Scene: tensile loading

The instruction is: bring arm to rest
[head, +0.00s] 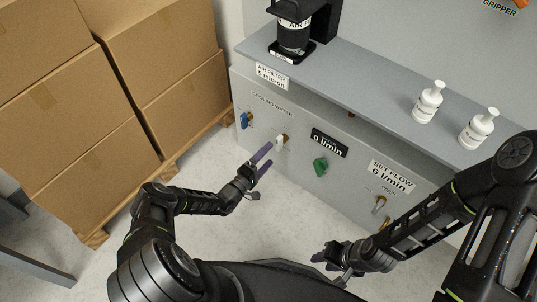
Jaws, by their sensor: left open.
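My left arm comes in from the lower left, bent at the elbow. Its gripper (262,162) has purple fingertips spread apart, with nothing visible between them. It is in front of the cabinet's front panel (300,158), near the white valve handle (281,140); I cannot tell whether it touches anything. My right arm comes in from the right and reaches down to the left. Its gripper (319,257) is low in the middle, over the floor, partly hidden by its own wrist, and its jaw opening is unclear.
A blue valve handle (245,120), a green handle (320,166) and a lower valve (379,204) stick out from the panel. Two white bottles (427,102) (477,129) stand on the shelf. Cardboard boxes (92,160) on a pallet (170,171) stand left. Floor (215,230) between the arms is clear.

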